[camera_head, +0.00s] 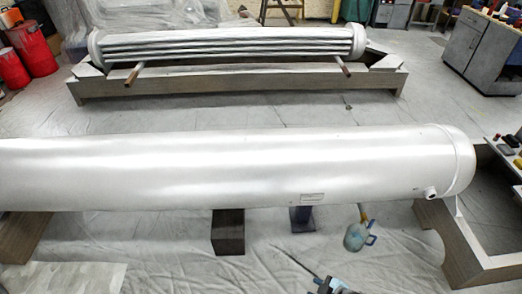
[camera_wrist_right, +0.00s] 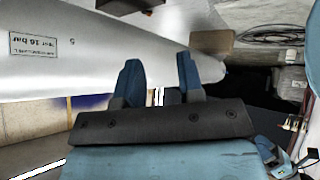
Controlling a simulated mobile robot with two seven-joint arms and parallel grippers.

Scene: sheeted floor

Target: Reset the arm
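My right gripper (camera_wrist_right: 160,82) shows in the right wrist view with its two blue fingers apart. Nothing is between them. The large silver cylinder (camera_wrist_right: 60,50) lies behind the fingers there, with a printed "Test 16 bar" label (camera_wrist_right: 31,45) upside down. In the head view the same cylinder (camera_head: 230,165) spans from the left edge to the right. A small blue and black part (camera_head: 333,286) at the bottom edge looks like the tip of my right gripper, below the cylinder and apart from it. My left gripper is not in view.
Dark blocks (camera_head: 229,232) stand under the cylinder. A teal can (camera_head: 358,236) is on the sheeted floor near the wooden frame (camera_head: 455,245). A tube bundle (camera_head: 230,43) rests on a beam at the back. Red bins (camera_head: 32,48) stand far left. Floor between cylinder and bundle is mostly clear.

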